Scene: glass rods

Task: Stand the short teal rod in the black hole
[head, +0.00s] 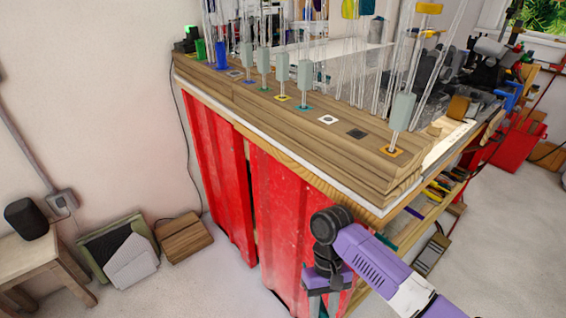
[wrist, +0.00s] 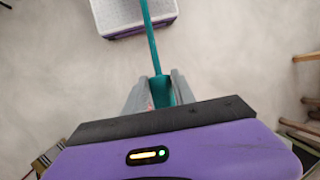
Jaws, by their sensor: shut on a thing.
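The short teal rod (wrist: 151,45) is between the two grey fingers of my gripper (wrist: 158,92) in the wrist view. The fingers are shut on its thicker teal end, and the thin shaft runs away to the top edge. In the head view my gripper (head: 321,303) hangs low in front of the red-sided bench, below the bench top. The rod is hardly visible there. The black hole's dark square (head: 357,133) is on the wooden block (head: 400,178), between a white square and an orange one. No rod stands in it.
Clear rods with grey-green collars stand along the block, one in the orange square (head: 392,152) next to the black one. The white square (head: 327,119) is empty. Taller glassware crowds behind. Drawers or shelves (head: 430,205) are at the bench's right side. Open floor lies in front.

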